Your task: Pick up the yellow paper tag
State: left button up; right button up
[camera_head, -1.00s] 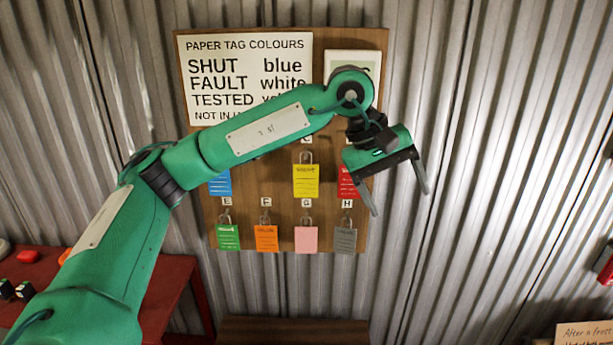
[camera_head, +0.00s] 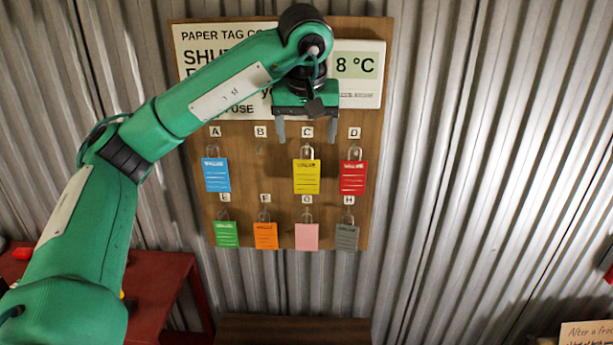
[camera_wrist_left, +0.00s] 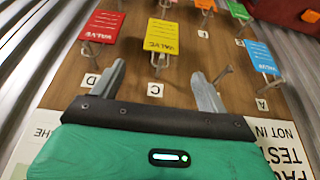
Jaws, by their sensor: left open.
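The yellow paper tag (camera_head: 306,177) hangs from a hook under the letter C on the wooden board (camera_head: 375,150). It also shows in the left wrist view (camera_wrist_left: 161,37), beyond the fingertips and a little left of the middle between them. My left gripper (camera_head: 306,136) is open and empty, pointing down just above the yellow tag's hook in the head view. In the left wrist view its two fingers (camera_wrist_left: 160,80) stand apart, with the C label between them. I see no contact with the tag. My right gripper is not in view.
A blue tag (camera_head: 216,175) hangs left, under A; a red tag (camera_head: 353,177) hangs right, under D. The hook under B is bare. Green, orange, pink (camera_head: 307,236) and grey tags hang below. A red table (camera_head: 150,290) stands at lower left. A temperature display (camera_head: 356,66) is above.

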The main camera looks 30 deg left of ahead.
aim_at(306, 149)
pick_arm(q)
jog(key=x, duration=0.3)
jog(key=shift+p, duration=0.3)
jog(key=shift+w+a+f+p, duration=0.2)
jog(key=shift+f+p, duration=0.15)
jog(key=shift+f, duration=0.1)
jog(key=p+x, duration=0.1)
jog(key=x, duration=0.2)
jog(key=shift+w+a+f+p, duration=0.1)
jog(key=shift+w+f+p, duration=0.15)
jog(key=shift+p, duration=0.1)
jog(key=shift+w+f, duration=0.1)
jog(key=shift+f, duration=0.4)
jog(key=shift+c, duration=0.3)
jog(key=c, duration=1.2)
jog(key=shift+r, duration=0.1)
